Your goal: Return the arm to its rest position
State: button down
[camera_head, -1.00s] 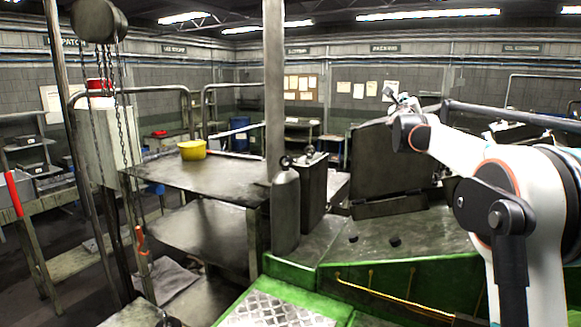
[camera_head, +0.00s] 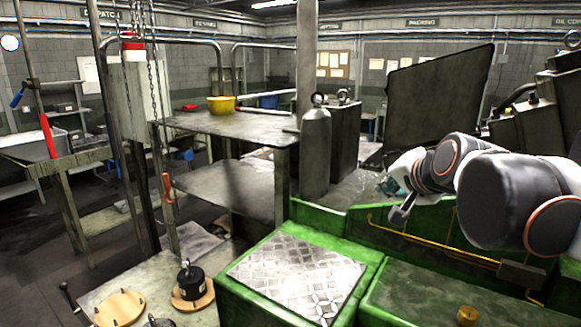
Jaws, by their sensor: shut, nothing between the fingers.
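My arm comes in from the right edge of the head view, with its dark and white links low over the green machine. My gripper (camera_head: 398,213) is at the arm's far end, beside the machine's green wall. It is small in the picture; it looks shut and holds nothing. Part of my wrist is hidden behind my arm's nearer link.
A green machine (camera_head: 320,215) with a checker-plate step fills the front. A grey cylinder (camera_head: 315,150) and a dark upright panel (camera_head: 440,100) stand behind. A metal table (camera_head: 225,127) bears a yellow bowl (camera_head: 220,105). A black weight (camera_head: 189,283) sits at lower left.

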jog(key=s+f+n+g+b, duration=0.2)
jog(key=s+f+n+b, duration=0.1)
jog(key=s+f, duration=0.8)
jog(key=s+f+n+g+h+b, duration=0.1)
jog(key=s+f+n+g+b, duration=0.2)
jog(key=s+f, duration=0.9)
notch_tip(320, 180, down, 5)
jog(key=a+n+b, duration=0.1)
jog(key=n, duration=0.2)
jog(key=shift+n, duration=0.3)
jog(key=shift+s, duration=0.1)
